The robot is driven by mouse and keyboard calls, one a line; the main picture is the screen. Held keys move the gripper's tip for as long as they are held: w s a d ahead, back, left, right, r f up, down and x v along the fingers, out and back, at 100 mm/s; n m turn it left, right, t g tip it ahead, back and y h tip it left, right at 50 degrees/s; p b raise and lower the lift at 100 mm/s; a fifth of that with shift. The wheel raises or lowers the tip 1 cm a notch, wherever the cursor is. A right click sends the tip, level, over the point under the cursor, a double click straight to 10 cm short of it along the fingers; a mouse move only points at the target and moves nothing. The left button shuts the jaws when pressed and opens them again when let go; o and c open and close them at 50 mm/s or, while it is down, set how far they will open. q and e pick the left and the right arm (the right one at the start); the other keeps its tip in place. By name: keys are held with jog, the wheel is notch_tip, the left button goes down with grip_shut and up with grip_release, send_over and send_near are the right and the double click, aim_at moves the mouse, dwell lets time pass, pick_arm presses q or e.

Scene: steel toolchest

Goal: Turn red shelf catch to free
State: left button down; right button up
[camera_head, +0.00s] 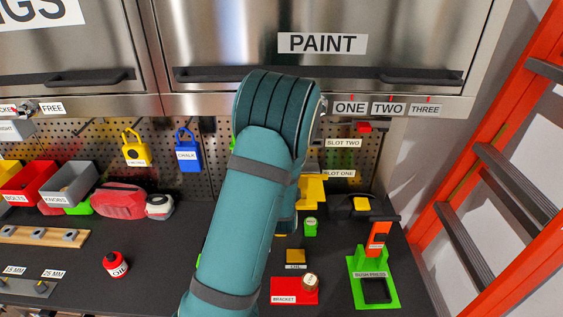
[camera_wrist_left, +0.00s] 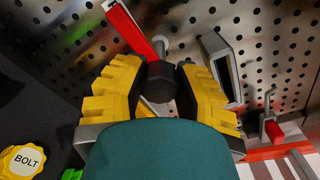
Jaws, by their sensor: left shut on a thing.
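My left arm crosses the middle of the head view and hides much of the pegboard. My left gripper (camera_head: 312,190) shows only as yellow parts beside the SLOT ONE label. In the left wrist view, the yellow fingers of my left gripper (camera_wrist_left: 160,88) are shut on a dark hexagonal knob (camera_wrist_left: 158,82). A grey shaft (camera_wrist_left: 160,47) stands behind the knob, near a red bar (camera_wrist_left: 132,28); how they join is unclear. At the head view's left edge, a small fitting (camera_head: 26,107) sits between a cut-off label and a FREE label (camera_head: 52,107). My right gripper is not visible.
The pegboard (camera_head: 215,155) lies behind my arm, with a yellow padlock (camera_head: 135,150) and a blue CHALK lock (camera_head: 187,152). A green bush press (camera_head: 372,280) stands at the bench's right. An orange ladder (camera_head: 480,160) stands farther right. Bins (camera_head: 68,186) are left.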

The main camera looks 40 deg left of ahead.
pick_arm(q)
jog(key=shift+r+m+p, duration=0.2)
jog(key=shift+m+p, duration=0.15)
jog(key=shift+m, duration=0.25)
jog(key=shift+a, duration=0.1)
jog(key=c, duration=0.6)
grip_release()
jog(key=shift+f, duration=0.1)
jog(key=shift+c, duration=0.2)
jog(key=v, duration=0.7)
jog(key=shift+s, duration=0.15)
